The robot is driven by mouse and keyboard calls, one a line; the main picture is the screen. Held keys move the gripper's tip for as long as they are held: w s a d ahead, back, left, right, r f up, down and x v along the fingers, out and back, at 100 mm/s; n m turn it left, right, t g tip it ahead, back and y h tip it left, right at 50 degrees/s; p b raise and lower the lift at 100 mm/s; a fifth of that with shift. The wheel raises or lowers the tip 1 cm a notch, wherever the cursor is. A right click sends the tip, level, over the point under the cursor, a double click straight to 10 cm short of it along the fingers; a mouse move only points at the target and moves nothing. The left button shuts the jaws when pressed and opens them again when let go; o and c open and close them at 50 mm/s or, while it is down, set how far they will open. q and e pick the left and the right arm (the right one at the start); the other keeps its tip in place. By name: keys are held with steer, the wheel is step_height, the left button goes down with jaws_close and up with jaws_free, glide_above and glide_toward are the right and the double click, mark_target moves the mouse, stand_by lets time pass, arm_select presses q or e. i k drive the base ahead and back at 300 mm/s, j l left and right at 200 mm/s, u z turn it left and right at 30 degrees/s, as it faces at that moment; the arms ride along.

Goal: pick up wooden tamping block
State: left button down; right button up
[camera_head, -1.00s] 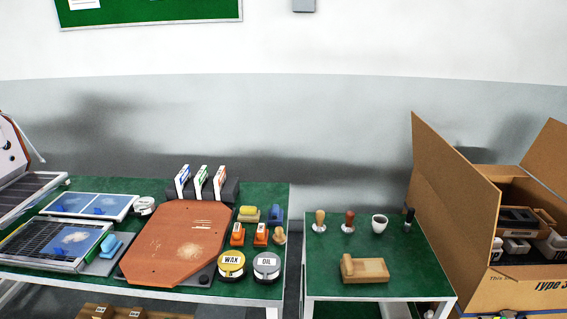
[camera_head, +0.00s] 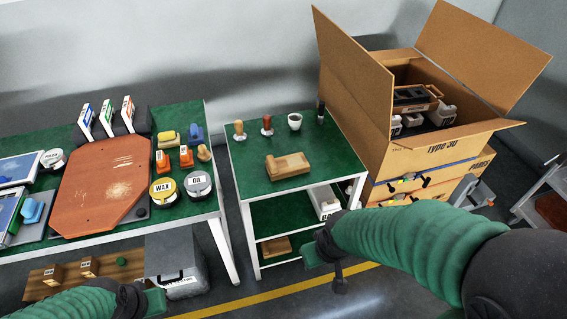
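The wooden tamping block (camera_head: 288,166) lies on the green top of the small table (camera_head: 257,183), near its front edge. It is light wood with a raised part at its left end. My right gripper (camera_head: 326,264) is in front of the small table, lower in the picture than the block and apart from it. My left gripper (camera_head: 152,301) is at the bottom edge, left of the small table and far from the block. The fingers of both are too small and turned away to tell open from shut. Nothing shows held in either.
Two tampers (camera_head: 267,125) and a white cup (camera_head: 295,121) stand behind the block. A large open cardboard box (camera_head: 440,152) rises at the right. The workbench (camera_head: 218,205) with an orange mat (camera_head: 105,185) stands left. Lower shelves hold a white item (camera_head: 326,203) and a wooden piece (camera_head: 276,248).

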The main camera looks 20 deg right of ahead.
mark_target(282, 168)
steer(key=i+l+u, duration=0.4)
steer(key=l, duration=0.15)
steer(key=i+l+u, duration=0.2)
steer(key=l+u, duration=0.2)
steer(key=l, duration=0.2)
steer(key=i+l+u, duration=0.2)
steer(key=l, duration=0.2)
